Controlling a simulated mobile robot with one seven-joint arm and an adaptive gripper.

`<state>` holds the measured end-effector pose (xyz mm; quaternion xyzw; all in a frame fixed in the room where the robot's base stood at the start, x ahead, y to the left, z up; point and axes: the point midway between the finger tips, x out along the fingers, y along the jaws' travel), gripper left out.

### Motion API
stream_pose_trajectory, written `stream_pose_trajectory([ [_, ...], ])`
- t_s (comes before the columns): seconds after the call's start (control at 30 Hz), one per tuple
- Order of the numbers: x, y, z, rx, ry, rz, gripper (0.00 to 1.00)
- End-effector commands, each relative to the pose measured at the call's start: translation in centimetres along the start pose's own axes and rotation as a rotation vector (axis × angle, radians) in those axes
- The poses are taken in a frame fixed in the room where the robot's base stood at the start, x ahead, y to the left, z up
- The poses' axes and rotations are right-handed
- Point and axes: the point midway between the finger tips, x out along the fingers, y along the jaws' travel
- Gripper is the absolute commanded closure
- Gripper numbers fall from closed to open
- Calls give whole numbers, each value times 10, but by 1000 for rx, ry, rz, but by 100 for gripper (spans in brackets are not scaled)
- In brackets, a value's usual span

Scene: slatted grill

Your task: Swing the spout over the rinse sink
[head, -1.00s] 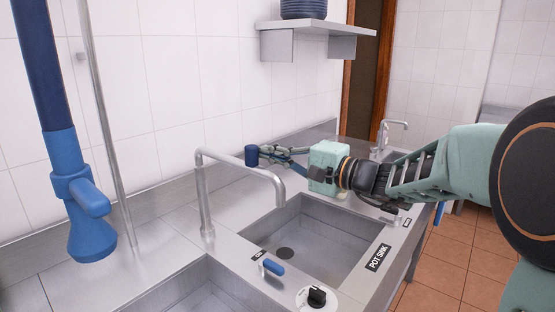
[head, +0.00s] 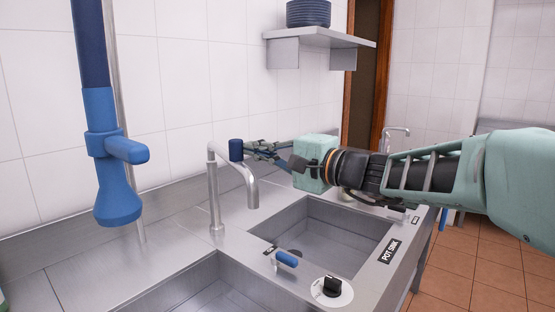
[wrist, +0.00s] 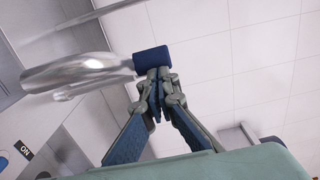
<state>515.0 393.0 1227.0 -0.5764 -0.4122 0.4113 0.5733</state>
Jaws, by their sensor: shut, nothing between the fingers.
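The silver spout (head: 233,167) stands on a post behind the two sinks, with a blue knob (head: 236,150) upright on its arm. Its open end hangs over the steel ledge at the left edge of the basin labelled POT SINK (head: 335,238). A nearer basin (head: 215,291), cut off by the frame, has no readable label; I cannot confirm it is the rinse sink. My gripper (head: 250,150) is shut and empty, its fingertips against or very near the knob's right side. The wrist view shows the knob (wrist: 152,60) just beyond the fingertips (wrist: 156,82).
A blue lever (head: 286,258) marked ON and a black dial (head: 332,288) sit on the counter by the basins. A blue spray head (head: 118,200) hangs at left. A shelf (head: 318,38) with blue plates is on the wall. Another tap (head: 396,133) stands farther back.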

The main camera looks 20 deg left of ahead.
Motion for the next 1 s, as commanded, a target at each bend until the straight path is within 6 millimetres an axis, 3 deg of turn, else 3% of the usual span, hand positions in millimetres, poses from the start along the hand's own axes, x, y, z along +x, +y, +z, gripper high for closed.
stream_pose_trajectory([
  [0.2,17,6,42,-5,-18,-2,100],
  [0.4,31,4,68,-2,-17,-2,100],
  [0.63,41,1,83,-1,-16,-1,100],
  [1.0,44,-1,88,0,-16,-1,100],
])
